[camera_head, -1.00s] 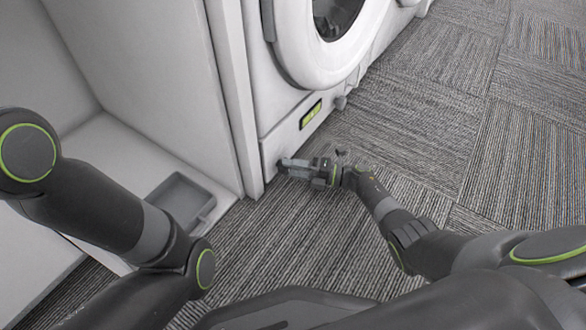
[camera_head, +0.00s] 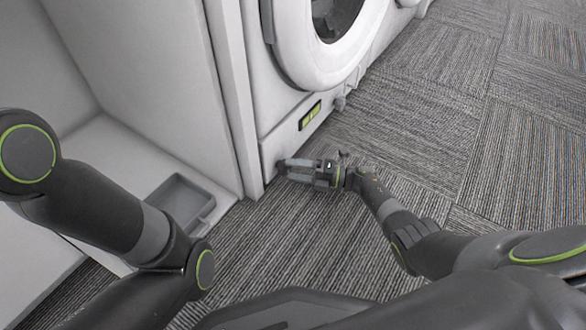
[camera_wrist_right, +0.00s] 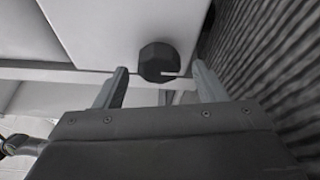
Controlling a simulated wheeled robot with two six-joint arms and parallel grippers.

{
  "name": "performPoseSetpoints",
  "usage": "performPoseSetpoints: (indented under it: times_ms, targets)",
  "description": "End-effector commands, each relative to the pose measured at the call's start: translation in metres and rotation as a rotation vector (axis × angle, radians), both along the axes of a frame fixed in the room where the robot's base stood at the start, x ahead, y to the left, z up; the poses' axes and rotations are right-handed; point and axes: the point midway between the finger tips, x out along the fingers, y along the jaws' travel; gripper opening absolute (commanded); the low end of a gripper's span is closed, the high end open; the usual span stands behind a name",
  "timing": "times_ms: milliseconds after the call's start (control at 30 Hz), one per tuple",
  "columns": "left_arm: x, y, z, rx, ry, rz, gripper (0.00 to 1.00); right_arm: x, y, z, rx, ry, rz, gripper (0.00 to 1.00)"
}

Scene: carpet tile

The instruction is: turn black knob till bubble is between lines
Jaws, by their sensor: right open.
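A black knob (camera_wrist_right: 158,60) with a white mark on its edge sits low on the white machine's front (camera_head: 271,148). In the head view, the knob (camera_head: 279,165) is small and partly hidden by the fingers. My right gripper (camera_head: 287,170) is open. In the right wrist view, its fingers stand on either side of the knob, with gaps between them and it. A yellow-green level vial (camera_head: 310,115) in a dark frame is on the machine's front, above and right of the knob. Its bubble and lines are too small to read. My left gripper is outside the view.
A second, grey knob (camera_head: 340,103) sits farther along the machine's lower edge. The round door (camera_head: 289,58) is above. A grey tray (camera_head: 176,197) lies at left on a white surface. Carpet (camera_head: 420,130) on the right is clear.

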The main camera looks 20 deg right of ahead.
Motion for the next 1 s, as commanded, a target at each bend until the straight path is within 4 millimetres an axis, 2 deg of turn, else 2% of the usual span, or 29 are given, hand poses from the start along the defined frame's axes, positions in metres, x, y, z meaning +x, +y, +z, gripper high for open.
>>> performPoseSetpoints:
  times_ms: [300,600,800,1000]
  targets:
    - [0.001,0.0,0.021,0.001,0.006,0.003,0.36,-0.036,-0.064,0.002,-0.004,0.004,-0.002,0.64]
    - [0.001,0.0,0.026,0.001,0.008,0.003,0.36,-0.069,-0.121,0.0,-0.003,0.002,-0.003,0.64]
    - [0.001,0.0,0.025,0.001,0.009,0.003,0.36,-0.08,-0.139,0.0,-0.002,0.001,0.0,0.64]
    - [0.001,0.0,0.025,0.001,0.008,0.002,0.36,-0.082,-0.142,0.0,-0.001,0.0,0.0,0.64]
